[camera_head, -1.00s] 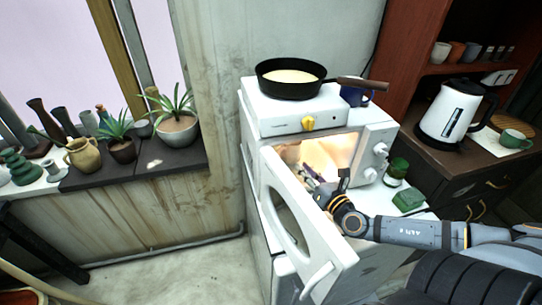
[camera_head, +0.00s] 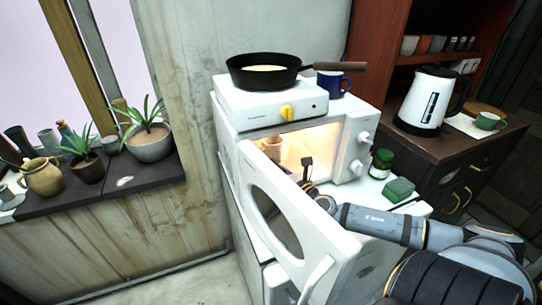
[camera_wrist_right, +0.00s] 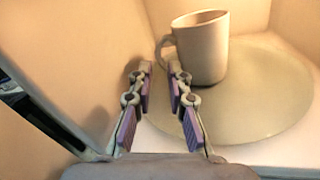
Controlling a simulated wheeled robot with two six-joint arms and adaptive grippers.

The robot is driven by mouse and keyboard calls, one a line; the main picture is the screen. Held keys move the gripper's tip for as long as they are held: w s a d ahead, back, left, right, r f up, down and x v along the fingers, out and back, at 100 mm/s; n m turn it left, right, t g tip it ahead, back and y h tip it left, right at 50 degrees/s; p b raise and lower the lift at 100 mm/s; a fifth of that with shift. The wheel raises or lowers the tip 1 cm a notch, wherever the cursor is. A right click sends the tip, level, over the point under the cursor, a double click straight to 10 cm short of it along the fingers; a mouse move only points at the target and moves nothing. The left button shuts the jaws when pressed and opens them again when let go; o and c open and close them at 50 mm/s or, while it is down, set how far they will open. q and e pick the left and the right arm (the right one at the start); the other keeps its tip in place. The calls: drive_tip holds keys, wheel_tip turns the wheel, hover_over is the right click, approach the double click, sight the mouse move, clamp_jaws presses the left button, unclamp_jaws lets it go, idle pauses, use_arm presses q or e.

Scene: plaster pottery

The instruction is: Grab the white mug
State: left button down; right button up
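The white mug (camera_wrist_right: 205,48) stands upright on the microwave's round glass turntable (camera_wrist_right: 262,112) in the right wrist view, its handle on the left side. In the head view a small mug shape (camera_head: 272,148) shows inside the lit microwave (camera_head: 355,150). My right gripper (camera_wrist_right: 160,70) reaches in through the open door. Its two purple-padded fingers are apart with nothing clamped between them, and the mug's handle appears just ahead of the gap. I cannot tell if they touch. In the head view my right gripper (camera_head: 307,168) is partly hidden. My left gripper is not in view.
The open microwave door (camera_head: 285,220) stands in front and left of my right arm. A hot plate (camera_head: 262,108) with a black pan (camera_head: 265,72) and a blue mug (camera_head: 334,84) are on top. A green jar (camera_head: 381,163) and green box (camera_head: 398,189) stand right of the microwave.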

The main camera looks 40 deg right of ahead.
sight(269, 152)
drive_tip(key=shift+w+f+b, duration=0.1)
drive_tip(key=shift+w+b, duration=0.25)
drive_tip(key=shift+b, duration=0.05)
drive_tip(key=w, duration=0.3)
drive_tip(key=shift+r, duration=0.2)
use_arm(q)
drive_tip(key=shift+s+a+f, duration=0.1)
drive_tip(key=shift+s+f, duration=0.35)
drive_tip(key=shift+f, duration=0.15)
use_arm(e)
drive_tip(key=shift+w+a, duration=0.1)
drive_tip(key=shift+w, duration=0.55)
clamp_jaws()
